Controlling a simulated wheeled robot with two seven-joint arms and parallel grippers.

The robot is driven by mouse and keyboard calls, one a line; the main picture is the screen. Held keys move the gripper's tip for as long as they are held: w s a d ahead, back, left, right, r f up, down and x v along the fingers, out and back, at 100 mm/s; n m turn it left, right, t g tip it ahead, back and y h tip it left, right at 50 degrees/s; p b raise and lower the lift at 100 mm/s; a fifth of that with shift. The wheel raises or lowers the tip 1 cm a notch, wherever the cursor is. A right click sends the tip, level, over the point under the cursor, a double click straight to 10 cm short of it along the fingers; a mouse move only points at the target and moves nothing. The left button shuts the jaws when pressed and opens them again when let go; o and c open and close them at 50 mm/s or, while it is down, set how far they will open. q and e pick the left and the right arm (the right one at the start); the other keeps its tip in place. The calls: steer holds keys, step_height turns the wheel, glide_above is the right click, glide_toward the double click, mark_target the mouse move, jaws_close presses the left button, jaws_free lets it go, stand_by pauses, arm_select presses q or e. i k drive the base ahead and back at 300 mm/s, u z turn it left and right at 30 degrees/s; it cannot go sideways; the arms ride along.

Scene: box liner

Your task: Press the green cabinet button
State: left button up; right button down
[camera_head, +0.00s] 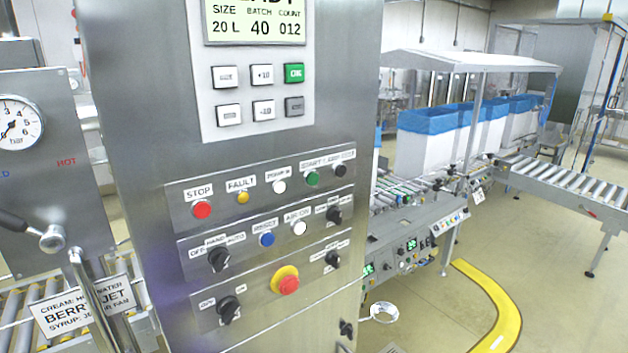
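A grey metal cabinet (130,120) stands close in front of me, left of centre. A round green button (312,179) is on its upper button strip, under a label that seems to begin with START. In the same row are a red STOP button (202,209), a yellow FAULT button (243,197), a white button (279,186) and a black button (340,171). A square green key (294,73) is on the keypad above, under the display (254,22). Neither of my grippers is in view.
Lower strips carry a blue button (267,239), black selector knobs and a red-on-yellow emergency stop (287,282). A gauge (16,122) and a lever (50,238) are at left. Roller conveyors (565,184) and blue-lined white boxes (425,147) stand behind at right. Floor is clear at lower right.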

mark_target(313, 179)
steer(key=u, duration=0.6)
steer(key=k, duration=1.35)
steer(key=u, duration=1.05)
steer(key=i, duration=1.05)
steer(key=z, duration=0.85)
steer(key=i, duration=0.4)
steer(key=z, duration=0.4)
